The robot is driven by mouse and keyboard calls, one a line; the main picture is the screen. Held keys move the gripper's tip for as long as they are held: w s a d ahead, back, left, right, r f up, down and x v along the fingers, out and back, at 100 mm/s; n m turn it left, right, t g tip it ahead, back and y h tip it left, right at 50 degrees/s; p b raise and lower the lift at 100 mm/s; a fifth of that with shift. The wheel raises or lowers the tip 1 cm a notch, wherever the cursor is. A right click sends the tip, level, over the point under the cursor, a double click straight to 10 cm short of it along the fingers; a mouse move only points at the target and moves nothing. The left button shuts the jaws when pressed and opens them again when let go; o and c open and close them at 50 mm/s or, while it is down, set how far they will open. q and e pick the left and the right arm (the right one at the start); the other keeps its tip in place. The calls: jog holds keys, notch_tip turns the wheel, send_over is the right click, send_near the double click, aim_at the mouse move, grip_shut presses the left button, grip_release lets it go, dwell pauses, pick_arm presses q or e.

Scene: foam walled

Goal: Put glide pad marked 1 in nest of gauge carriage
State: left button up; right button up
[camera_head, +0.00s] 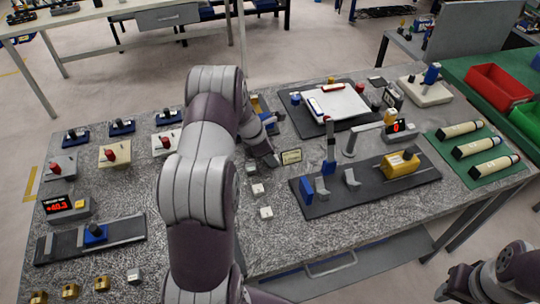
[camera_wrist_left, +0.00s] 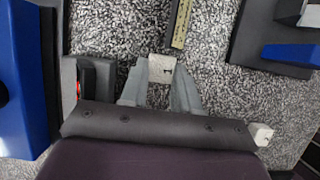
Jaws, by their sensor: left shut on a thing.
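My left gripper (camera_wrist_left: 160,80) is shut on a small white pad (camera_wrist_left: 160,68), held between its fingertips just above or at the speckled table; any number on it is not legible. In the head view the left gripper (camera_head: 270,160) points down near the table's middle, mostly behind my arm. Loose white pads lie in front of it, one (camera_head: 258,190) nearer and one (camera_head: 266,212) nearest. A blue carriage (camera_head: 95,234) with a dark knob sits on a rail at the left front. A yellow carriage (camera_head: 400,163) sits on a dark base at right. I cannot tell which is the gauge carriage.
A small label plate (camera_head: 291,157) stands right of the left gripper. A red-digit display (camera_head: 67,207) is behind the left rail. Several cylinders lie on a green mat (camera_head: 447,140) at right. My right arm shows at the lower right.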

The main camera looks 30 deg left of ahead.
pick_arm(q)
jog(key=shift+f, duration=0.15)
jog(key=o, duration=1)
